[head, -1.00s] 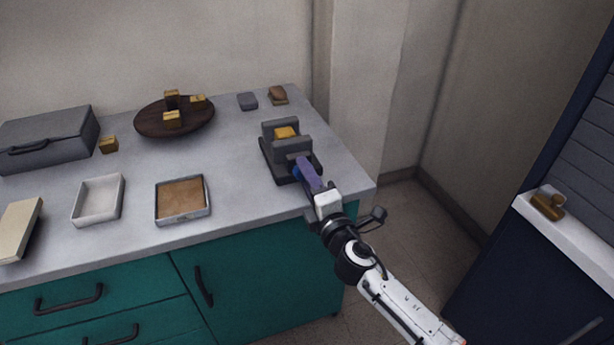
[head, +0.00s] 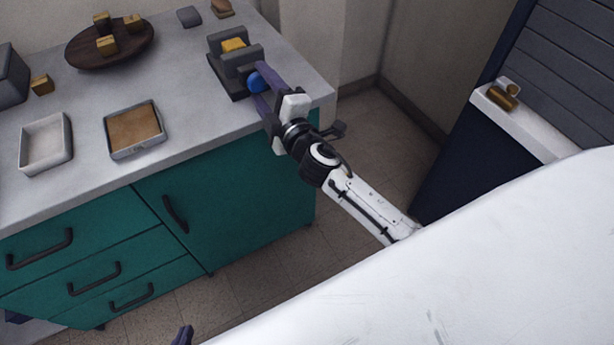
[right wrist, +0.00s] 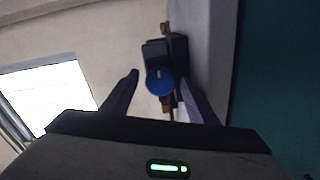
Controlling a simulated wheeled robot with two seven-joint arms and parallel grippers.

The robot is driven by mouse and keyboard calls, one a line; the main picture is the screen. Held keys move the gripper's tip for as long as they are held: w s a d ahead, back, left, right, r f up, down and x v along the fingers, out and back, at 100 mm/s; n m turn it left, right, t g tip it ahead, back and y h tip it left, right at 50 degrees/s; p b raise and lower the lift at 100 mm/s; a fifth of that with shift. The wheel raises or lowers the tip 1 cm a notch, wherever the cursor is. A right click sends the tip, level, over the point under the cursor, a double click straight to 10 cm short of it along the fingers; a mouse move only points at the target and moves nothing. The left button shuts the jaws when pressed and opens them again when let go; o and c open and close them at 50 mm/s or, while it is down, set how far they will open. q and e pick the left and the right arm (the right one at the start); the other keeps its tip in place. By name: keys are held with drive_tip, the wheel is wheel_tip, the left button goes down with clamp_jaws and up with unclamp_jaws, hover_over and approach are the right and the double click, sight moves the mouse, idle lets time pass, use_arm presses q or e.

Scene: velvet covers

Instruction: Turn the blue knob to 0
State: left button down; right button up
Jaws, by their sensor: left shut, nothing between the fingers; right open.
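The blue knob (head: 258,83) is on the front of a dark grey device (head: 231,62) with a yellow block on top, near the counter's right end. My right gripper (head: 260,86) is open, its two purple fingers on either side of the knob. In the right wrist view the blue knob (right wrist: 160,82) sits between and beyond the open fingers, with a small pale mark on its face. I cannot tell whether the fingers touch it, and no scale numbers are readable. Only a purple tip of my left gripper (head: 183,336) shows at the bottom edge; it is shut and empty.
The grey counter (head: 190,75) holds a white tray (head: 47,143), a brown-filled tray (head: 134,130) and a dark round plate (head: 82,50) with yellow blocks. Teal drawers and a door are below. A large white surface fills the lower right of the head view.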

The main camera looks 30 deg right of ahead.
drive_tip(key=m, duration=0.3)
drive_tip(key=shift+a+f, duration=0.1)
drive_tip(key=shift+f, duration=0.1)
drive_tip(key=m, duration=0.4)
drive_tip(key=shift+r+m+b, duration=0.1)
drive_tip(key=shift+m+b, duration=0.25)
drive_tip(key=shift+m, duration=0.05)
drive_tip(key=m, duration=0.3)
drive_tip(key=shift+m, duration=0.4)
drive_tip(key=m, duration=0.4)
drive_tip(key=s, duration=1.1)
drive_tip(key=s+f+n+g, duration=0.1)
drive_tip(key=s+f+g, duration=0.2)
drive_tip(key=s+f, duration=0.4)
drive_tip(key=s+a+f+g+y, duration=0.1)
drive_tip(key=s+f+g, duration=0.3)
drive_tip(key=s+f, duration=0.3)
drive_tip(key=shift+a+f+n, duration=0.15)
drive_tip(key=shift+f+n, duration=0.25)
drive_tip(key=shift+f, duration=2.5)
drive_tip(key=shift+s, duration=0.1)
